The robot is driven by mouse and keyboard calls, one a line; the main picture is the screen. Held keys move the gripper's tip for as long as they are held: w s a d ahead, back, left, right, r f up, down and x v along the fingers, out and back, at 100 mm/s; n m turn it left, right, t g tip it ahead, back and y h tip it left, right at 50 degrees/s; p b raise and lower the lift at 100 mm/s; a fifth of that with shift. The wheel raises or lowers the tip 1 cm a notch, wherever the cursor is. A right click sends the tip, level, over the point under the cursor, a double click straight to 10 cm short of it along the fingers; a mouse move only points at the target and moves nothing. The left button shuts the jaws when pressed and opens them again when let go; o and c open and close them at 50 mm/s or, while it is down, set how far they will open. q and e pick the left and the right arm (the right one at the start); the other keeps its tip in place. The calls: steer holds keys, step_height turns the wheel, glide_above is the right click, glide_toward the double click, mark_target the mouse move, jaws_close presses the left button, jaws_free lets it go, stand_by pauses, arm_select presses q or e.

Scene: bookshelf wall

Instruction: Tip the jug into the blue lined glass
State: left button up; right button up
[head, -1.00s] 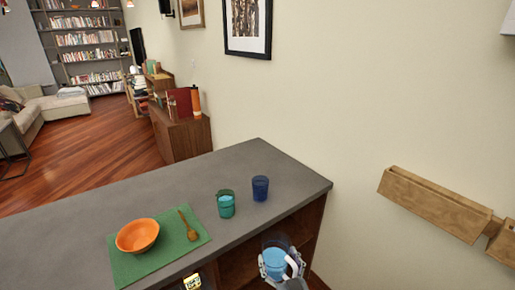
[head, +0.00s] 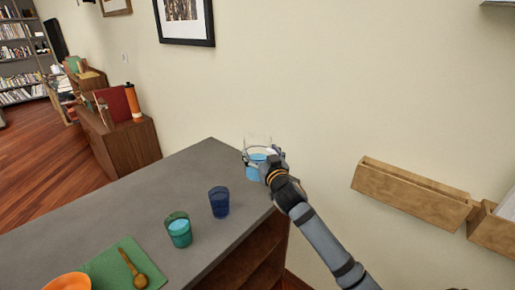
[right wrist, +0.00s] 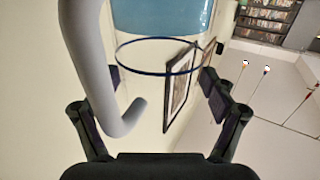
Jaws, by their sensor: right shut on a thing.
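The clear jug (head: 254,172) with light blue liquid is held in my right gripper (head: 264,157), which is shut on it. It looks upright in the head view, in front of the counter's far right corner; its height above the counter is hard to tell. In the right wrist view its pale handle (right wrist: 88,70), blue liquid and thin dark blue rim show between the fingers. The dark blue glass (head: 219,203) stands upright on the counter, left of and nearer than the jug. A teal glass (head: 179,231) with light liquid stands beside it. My left gripper is out of view.
The grey counter (head: 150,200) is bare behind the glasses. A green mat (head: 110,266) with a wooden spoon (head: 132,270) and an orange bowl (head: 68,282) lies at the near left. Wooden wall boxes (head: 410,195) hang on the right.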

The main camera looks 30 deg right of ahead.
steer(key=shift+r, duration=0.35)
steer(key=shift+s, duration=0.1)
steer(key=shift+s+a+f, duration=0.15)
steer(key=shift+a+f, duration=0.05)
steer(key=shift+w+a+f+n+b, duration=0.15)
steer(key=shift+a+f+n+b, duration=0.15)
steer(key=shift+a+f+n, duration=0.15)
steer(key=shift+w+a+f+n+b, duration=0.2)
steer(key=shift+f+n+b, duration=0.15)
steer(key=shift+f, duration=0.2)
steer(key=shift+a+f+n, duration=0.5)
steer(key=shift+f, duration=0.1)
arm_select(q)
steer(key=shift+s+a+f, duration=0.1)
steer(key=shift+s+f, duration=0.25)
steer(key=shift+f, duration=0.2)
arm_select(e)
steer(key=a+f+n, duration=0.1)
steer(key=n, duration=0.1)
steer(key=a+f+n, duration=0.1)
steer(key=a+n, duration=0.1)
steer(key=w+a+f+n, duration=0.1)
steer(key=n, duration=0.1)
steer(key=shift+a+f, duration=0.2)
steer(key=shift+f, duration=0.1)
